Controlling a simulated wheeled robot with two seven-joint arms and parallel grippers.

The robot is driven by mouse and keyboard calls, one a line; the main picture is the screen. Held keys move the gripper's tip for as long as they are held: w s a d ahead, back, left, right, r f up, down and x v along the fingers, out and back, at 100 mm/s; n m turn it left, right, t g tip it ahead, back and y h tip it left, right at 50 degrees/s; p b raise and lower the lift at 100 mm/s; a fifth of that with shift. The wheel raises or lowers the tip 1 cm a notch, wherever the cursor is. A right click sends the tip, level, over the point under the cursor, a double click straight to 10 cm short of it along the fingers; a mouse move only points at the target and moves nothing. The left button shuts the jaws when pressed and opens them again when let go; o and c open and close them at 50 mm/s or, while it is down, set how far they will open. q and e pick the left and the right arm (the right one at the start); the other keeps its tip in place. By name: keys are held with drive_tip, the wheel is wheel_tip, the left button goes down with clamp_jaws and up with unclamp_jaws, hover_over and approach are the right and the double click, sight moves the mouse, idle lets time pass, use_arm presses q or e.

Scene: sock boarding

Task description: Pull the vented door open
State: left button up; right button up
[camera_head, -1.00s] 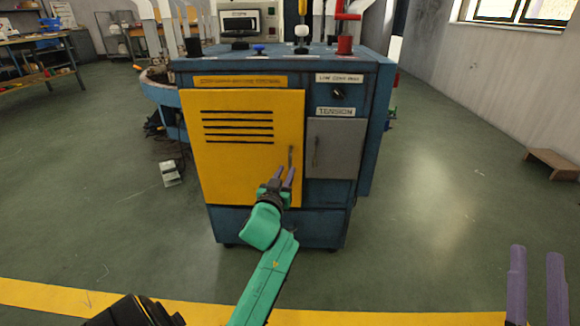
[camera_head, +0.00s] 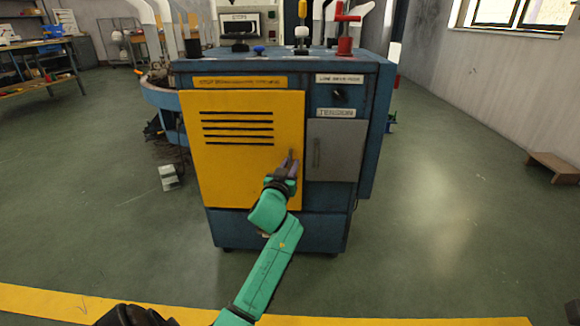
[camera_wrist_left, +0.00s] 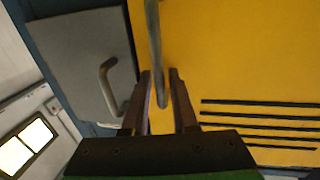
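The vented door (camera_head: 235,175) is yellow with several dark horizontal slots and sits on the front of a blue cabinet; it appears closed. Its metal bar handle (camera_wrist_left: 154,35) stands near the door's right edge in the head view. My left gripper (camera_head: 291,162) is at that handle, mostly covering it in the head view. In the left wrist view the fingers (camera_wrist_left: 160,75) are apart, one on each side of the handle's end, with a visible gap to the right finger. My right gripper is out of view.
A grey door (camera_head: 335,150) with its own handle (camera_wrist_left: 112,85) is beside the vented door. Levers and a red clamp (camera_head: 345,38) stand on the cabinet (camera_head: 375,120). The floor in front is clear. A low wooden step (camera_head: 553,167) stands far right.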

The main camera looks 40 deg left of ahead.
use_arm(q)
clamp_jaws()
idle(1.3)
